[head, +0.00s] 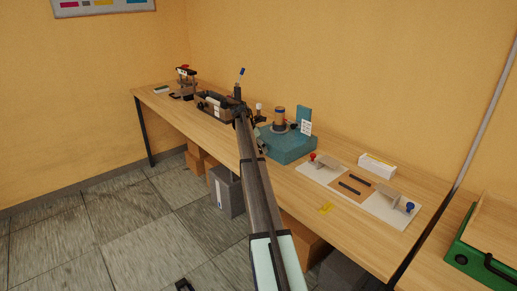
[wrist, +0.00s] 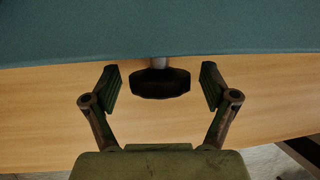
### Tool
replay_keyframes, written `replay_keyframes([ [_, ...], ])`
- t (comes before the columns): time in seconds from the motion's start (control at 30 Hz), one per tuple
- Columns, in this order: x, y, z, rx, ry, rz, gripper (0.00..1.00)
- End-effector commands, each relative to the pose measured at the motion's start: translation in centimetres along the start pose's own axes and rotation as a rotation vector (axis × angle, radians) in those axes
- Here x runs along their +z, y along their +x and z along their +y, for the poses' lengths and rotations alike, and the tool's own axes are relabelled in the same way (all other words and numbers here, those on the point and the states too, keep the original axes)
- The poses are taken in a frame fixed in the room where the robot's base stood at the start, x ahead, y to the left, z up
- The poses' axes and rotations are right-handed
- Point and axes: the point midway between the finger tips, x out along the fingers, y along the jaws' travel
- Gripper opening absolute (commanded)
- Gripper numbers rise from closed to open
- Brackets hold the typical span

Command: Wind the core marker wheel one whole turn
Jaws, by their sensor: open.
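A dark knob-like wheel (wrist: 160,86) on a short grey shaft sticks out of the teal machine body (wrist: 160,30) in the wrist view. My gripper (wrist: 160,76) is open, with one finger on each side of the wheel and a visible gap to both. My arm hides the wheel and most of my gripper there.
A white board with small fixtures (head: 335,199) lies to the right on the wooden bench (head: 295,217), with a white box (head: 377,166) behind it. A dark tray of tools (head: 213,106) sits to the left. Boxes stand under the bench.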

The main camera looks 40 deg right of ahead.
Motion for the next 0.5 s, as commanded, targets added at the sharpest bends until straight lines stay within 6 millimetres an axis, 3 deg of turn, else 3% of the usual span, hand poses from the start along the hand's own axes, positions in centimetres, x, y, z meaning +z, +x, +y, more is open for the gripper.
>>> replay_keyframes([
  [0.27, 0.02, 0.12, -0.01, 0.0, 0.0, 0.0, 0.85],
  [0.43, 0.03, 0.11, -0.02, 0.0, 0.0, 0.0, 0.28],
  [0.5, 0.03, 0.12, -0.02, 0.0, 0.0, 0.0, 0.25],
])
